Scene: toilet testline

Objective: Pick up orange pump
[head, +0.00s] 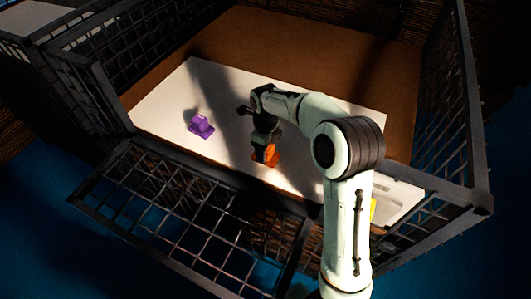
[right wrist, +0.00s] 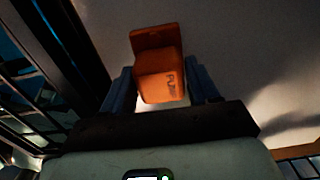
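The orange pump (head: 270,156) sits on a white board (head: 171,101) inside a black mesh cage, near the board's front edge. My right gripper (head: 264,155) reaches down over it and partly hides it. In the right wrist view the pump (right wrist: 160,75), with lettering on its side, is between the two blue fingers of my right gripper (right wrist: 161,88). The fingers stand apart, one on each side of it. I cannot tell whether they touch it. My left gripper is in neither view.
A purple part (head: 201,126) stands on the board to the left. A yellow thing (head: 373,209) shows at the right, partly hidden by my arm. Mesh cage walls (head: 450,110) rise at the sides, and a lowered mesh panel (head: 190,215) lies in front. The board's back is clear.

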